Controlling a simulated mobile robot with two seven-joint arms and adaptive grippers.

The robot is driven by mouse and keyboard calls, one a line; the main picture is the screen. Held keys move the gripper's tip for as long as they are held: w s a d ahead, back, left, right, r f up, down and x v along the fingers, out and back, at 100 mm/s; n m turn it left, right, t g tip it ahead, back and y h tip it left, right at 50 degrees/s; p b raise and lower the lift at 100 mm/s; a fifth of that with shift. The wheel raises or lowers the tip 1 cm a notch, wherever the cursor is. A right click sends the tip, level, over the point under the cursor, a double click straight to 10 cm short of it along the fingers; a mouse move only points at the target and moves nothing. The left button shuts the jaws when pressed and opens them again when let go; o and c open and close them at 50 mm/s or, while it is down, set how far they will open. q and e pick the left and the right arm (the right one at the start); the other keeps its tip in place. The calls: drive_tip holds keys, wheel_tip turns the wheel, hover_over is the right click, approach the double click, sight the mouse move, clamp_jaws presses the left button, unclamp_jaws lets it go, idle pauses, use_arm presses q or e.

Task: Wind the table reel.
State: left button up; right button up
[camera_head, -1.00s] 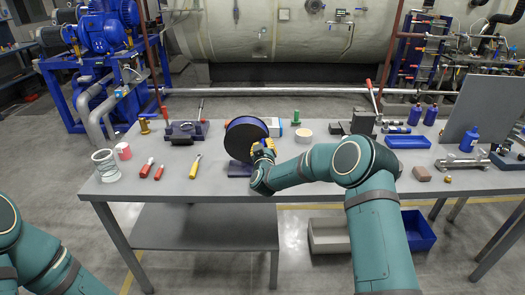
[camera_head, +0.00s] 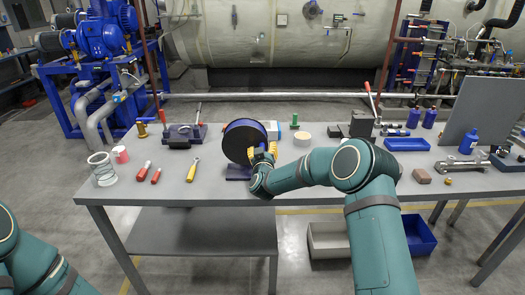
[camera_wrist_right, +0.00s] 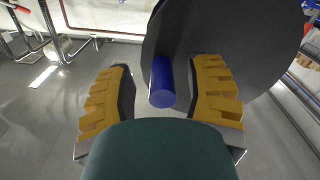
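The table reel is a dark grey disc with a blue rim (camera_head: 241,141) on a dark blue base (camera_head: 238,172) near the table's front edge. In the right wrist view its grey disc (camera_wrist_right: 225,35) stands upright, and a short blue handle (camera_wrist_right: 162,84) projects from it towards me. My right gripper (camera_head: 264,154) is at the reel's right side. Its yellow-padded fingers (camera_wrist_right: 166,85) are apart on both sides of the handle, with visible gaps. My left gripper is out of view; only teal links of that arm show at lower left.
Screwdrivers (camera_head: 143,167), a yellow-handled tool (camera_head: 193,170) and a glass jar (camera_head: 102,169) lie left of the reel. A tape roll (camera_head: 302,138) and a blue tray (camera_head: 406,144) are to the right.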

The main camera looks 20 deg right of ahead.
drive_tip(key=shift+a, duration=0.1)
drive_tip(key=v, duration=1.2)
drive_tip(key=s+a+f+g+y, duration=0.3)
drive_tip(key=s+a+f+g, duration=0.1)
drive_tip(key=s+f, duration=0.4)
drive_tip(key=s+a+f+g+y, duration=0.4)
drive_tip(key=s+f, duration=0.1)
drive_tip(key=f, duration=0.4)
drive_tip(key=s+a+f+g+y, duration=0.1)
drive_tip(key=s+f+g, duration=0.2)
drive_tip(key=s, duration=0.7)
drive_tip(key=s+a+f+m+g+y, duration=0.1)
drive_tip(key=s+f+g, duration=0.3)
drive_tip(key=s, duration=0.6)
drive_tip(key=shift+s+a+f+m+g, duration=0.3)
drive_tip(key=shift+s+a+f+g, duration=0.1)
drive_tip(key=shift+g, duration=0.1)
drive_tip(key=shift+w, duration=0.1)
